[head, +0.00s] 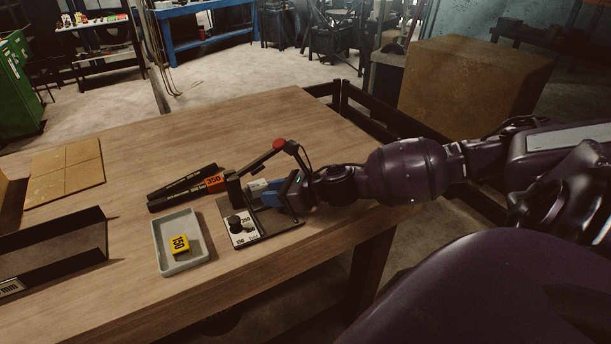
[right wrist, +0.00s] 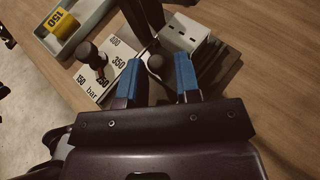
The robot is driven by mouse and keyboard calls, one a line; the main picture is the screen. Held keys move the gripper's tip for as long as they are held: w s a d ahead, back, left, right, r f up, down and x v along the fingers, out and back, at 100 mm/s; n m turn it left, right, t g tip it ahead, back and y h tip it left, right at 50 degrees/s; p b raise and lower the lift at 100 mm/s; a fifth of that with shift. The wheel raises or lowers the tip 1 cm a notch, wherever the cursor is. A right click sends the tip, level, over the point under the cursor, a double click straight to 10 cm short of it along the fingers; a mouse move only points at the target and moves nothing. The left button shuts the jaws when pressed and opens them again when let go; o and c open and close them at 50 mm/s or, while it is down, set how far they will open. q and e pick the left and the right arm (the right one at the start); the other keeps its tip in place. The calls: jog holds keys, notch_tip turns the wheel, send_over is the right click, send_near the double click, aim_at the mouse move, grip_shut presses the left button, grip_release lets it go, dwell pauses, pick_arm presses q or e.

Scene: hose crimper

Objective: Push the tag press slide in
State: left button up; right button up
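The tag press has a dark base plate (head: 278,232), a black post and a raised lever with a red knob (head: 279,144). A pale block (right wrist: 187,33), apparently part of the slide, sits beside the post; it shows in the head view just past my fingers (head: 257,186). A dark round knob (right wrist: 156,65) lies in front of this block. My right gripper (right wrist: 158,78) is open, its blue fingers on either side of the knob with gaps visible. In the head view my right gripper (head: 268,193) covers much of the slide. My left gripper is out of view.
A white pressure scale with a black dial knob (head: 235,221) is on the press's left. A grey tray (head: 163,245) holds a yellow 150 tag (head: 180,243). Black bars with an orange 350 tag (head: 214,181) lie behind the tray. A dark channel (head: 60,250) stands further left.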

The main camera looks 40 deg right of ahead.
jog(key=shift+v, duration=3.7)
jog(key=shift+v, duration=1.25)
